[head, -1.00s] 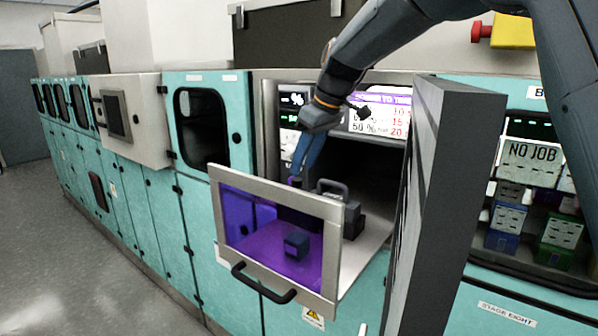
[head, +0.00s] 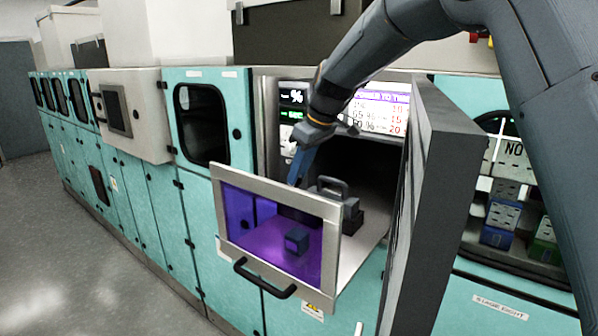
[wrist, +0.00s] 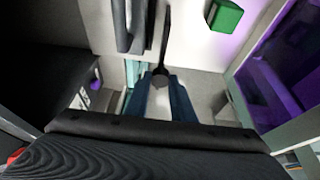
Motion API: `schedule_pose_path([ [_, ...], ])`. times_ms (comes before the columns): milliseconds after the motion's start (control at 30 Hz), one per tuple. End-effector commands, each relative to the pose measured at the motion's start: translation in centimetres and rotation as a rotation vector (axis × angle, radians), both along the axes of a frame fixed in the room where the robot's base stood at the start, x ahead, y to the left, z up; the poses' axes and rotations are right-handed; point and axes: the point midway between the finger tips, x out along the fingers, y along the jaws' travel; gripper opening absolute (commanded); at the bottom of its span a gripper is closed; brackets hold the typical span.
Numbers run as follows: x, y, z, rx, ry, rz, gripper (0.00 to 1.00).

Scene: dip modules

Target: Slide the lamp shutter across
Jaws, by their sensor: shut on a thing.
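My gripper (head: 297,182) reaches down into the open drawer, behind its tinted front window. In the wrist view its blue fingers (wrist: 162,88) are closed around a small dark knob (wrist: 162,77) with a thin dark stem. I take this knob to be the lamp shutter's, but the shutter's plate cannot be made out. Purple light falls inside the drawer, behind the window (head: 270,245). A small block (head: 297,241) stands in that light; it shows green in the wrist view (wrist: 224,15). The fingertips are partly hidden in the head view.
A black handled fixture (head: 350,212) stands beside my gripper in the drawer. A thick grey open door (head: 440,200) rises at the right. The drawer's frame and black pull handle (head: 264,281) jut out in front. A lit display (head: 380,110) is behind my arm.

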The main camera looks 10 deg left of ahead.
Motion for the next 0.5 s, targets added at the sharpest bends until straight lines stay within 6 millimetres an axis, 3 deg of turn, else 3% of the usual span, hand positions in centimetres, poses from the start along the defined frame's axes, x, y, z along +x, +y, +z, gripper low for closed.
schedule_pose_path([
  [167, -0.1, -0.4, 0.0, 0.001, -0.001, -0.001, 0.0],
  [500, -1.4, -3.7, 0.0, -0.001, -0.001, -0.002, 0.0],
])
